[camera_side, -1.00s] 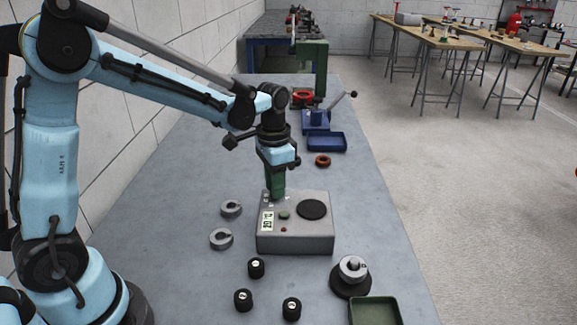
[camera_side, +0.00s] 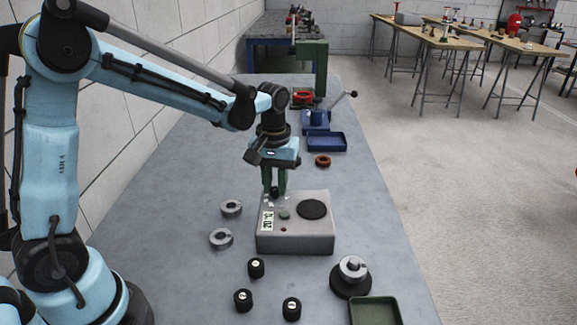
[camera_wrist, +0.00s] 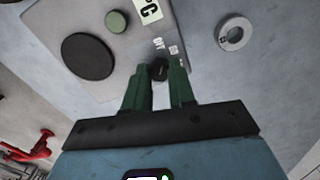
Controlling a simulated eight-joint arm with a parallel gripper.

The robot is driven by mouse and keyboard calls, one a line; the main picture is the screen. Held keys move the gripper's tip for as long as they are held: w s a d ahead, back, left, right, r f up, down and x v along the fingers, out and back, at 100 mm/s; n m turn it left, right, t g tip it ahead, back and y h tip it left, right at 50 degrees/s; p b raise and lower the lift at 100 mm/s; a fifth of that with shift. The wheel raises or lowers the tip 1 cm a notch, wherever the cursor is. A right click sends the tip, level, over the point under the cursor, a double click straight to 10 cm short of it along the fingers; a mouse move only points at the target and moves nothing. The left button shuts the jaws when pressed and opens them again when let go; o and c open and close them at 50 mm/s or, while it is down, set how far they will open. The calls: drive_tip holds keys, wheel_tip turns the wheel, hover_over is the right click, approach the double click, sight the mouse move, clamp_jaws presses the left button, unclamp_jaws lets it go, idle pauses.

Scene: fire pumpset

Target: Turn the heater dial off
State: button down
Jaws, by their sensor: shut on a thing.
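The heater is a grey box (camera_side: 300,240) in the middle of the table. It carries a black round plate (camera_side: 313,209), a green button (camera_side: 284,215) and a white label. The small black dial (camera_wrist: 159,70) is at the box's far left corner in the side view, and light markings are printed beside it in the wrist view. My gripper (camera_side: 275,190) points down over that corner. In the wrist view its green fingers (camera_wrist: 163,75) are shut on the dial, one on each side. The dial's pointer is too small to read.
Two grey slotted weights (camera_side: 226,223) lie left of the heater. Several black knobs (camera_side: 256,268) stand in front. A weight stack (camera_side: 352,270) and a green tray (camera_side: 375,311) are at front right. A blue tray (camera_side: 327,142) and a copper ring (camera_side: 322,161) lie behind.

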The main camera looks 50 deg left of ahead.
sight(275, 188)
drive_tip(key=shift+n, duration=1.2)
drive_tip(key=c, duration=0.9)
unclamp_jaws()
drive_tip(key=shift+c, duration=0.2)
wheel_tip(275, 188, up, 12)
drive_tip(key=shift+r, duration=0.1)
drive_tip(key=s+d+f+m+t, duration=0.1)
drive_tip(key=s+f+m+t, duration=0.1)
drive_tip(key=s+m+t, duration=0.1)
drive_tip(key=s+d+f+m+t, duration=0.1)
drive_tip(key=s+f+m+t, duration=0.2)
drive_tip(key=s+m, duration=0.3)
drive_tip(key=shift+s+f+t, duration=0.3)
drive_tip(key=shift+s+t, duration=0.3)
drive_tip(key=shift+s, duration=0.6)
